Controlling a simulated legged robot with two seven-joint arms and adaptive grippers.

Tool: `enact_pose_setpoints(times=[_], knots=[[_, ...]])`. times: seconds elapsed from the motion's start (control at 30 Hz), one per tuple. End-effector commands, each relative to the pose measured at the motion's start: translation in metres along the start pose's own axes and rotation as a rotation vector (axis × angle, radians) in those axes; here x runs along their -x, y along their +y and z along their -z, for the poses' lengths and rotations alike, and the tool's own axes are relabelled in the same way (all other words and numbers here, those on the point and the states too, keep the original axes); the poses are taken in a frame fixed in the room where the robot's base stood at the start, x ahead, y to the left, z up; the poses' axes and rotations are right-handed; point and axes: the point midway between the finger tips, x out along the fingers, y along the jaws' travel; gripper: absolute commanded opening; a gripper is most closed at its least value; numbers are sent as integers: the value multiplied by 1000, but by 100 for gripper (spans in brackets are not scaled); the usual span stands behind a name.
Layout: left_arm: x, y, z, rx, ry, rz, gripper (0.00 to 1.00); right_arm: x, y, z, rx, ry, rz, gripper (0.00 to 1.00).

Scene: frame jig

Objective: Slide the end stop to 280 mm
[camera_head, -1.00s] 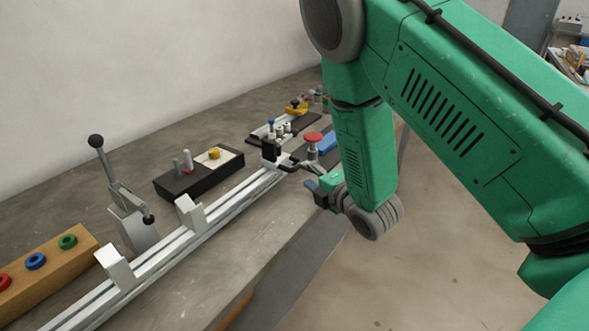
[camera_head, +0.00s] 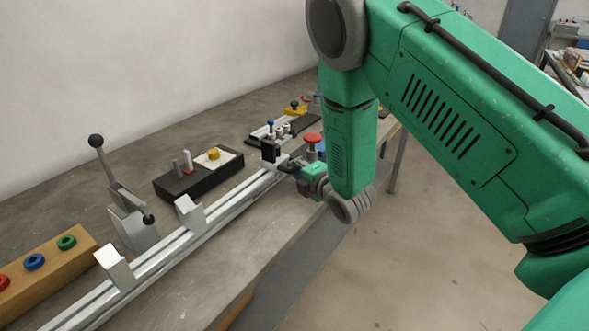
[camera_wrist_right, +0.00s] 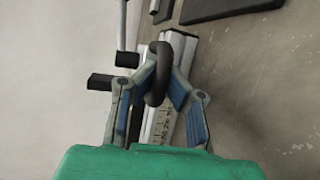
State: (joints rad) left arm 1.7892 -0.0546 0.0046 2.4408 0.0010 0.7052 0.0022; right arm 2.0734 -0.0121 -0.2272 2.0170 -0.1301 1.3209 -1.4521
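The end stop (camera_head: 270,152) is a black block with a dark handle on the silver rail (camera_head: 219,205), near its far end in the head view. The handle (camera_wrist_right: 160,72) appears in the right wrist view as a black loop above the rail's scale (camera_wrist_right: 160,124). My right gripper (camera_head: 292,166) is at the end stop's front side. In the wrist view its blue-padded fingers (camera_wrist_right: 162,78) stand apart on both sides of the loop, with gaps still showing. Contact with the handle is not clear. My left gripper is not in view.
White blocks (camera_head: 188,212) stand along the rail. A lever clamp (camera_head: 131,215) and a black box (camera_head: 199,177) stand behind it. A red-topped post (camera_head: 313,138) is close beyond my right gripper. A wooden block with coloured rings (camera_head: 38,272) lies at left.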

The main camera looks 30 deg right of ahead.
Motion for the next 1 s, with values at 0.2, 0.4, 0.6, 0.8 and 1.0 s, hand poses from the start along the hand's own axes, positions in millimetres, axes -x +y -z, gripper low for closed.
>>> enact_pose_setpoints(times=[0.2,0.4,0.6,0.8,1.0], knots=[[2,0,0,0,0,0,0,9,-1,24,0,6,5,0],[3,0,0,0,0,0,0,17,-2,39,-1,4,6,0],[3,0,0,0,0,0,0,17,-3,38,-1,3,8,0],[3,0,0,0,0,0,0,16,-2,38,-1,2,6,32],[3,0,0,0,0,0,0,16,-1,38,-1,2,3,32]])
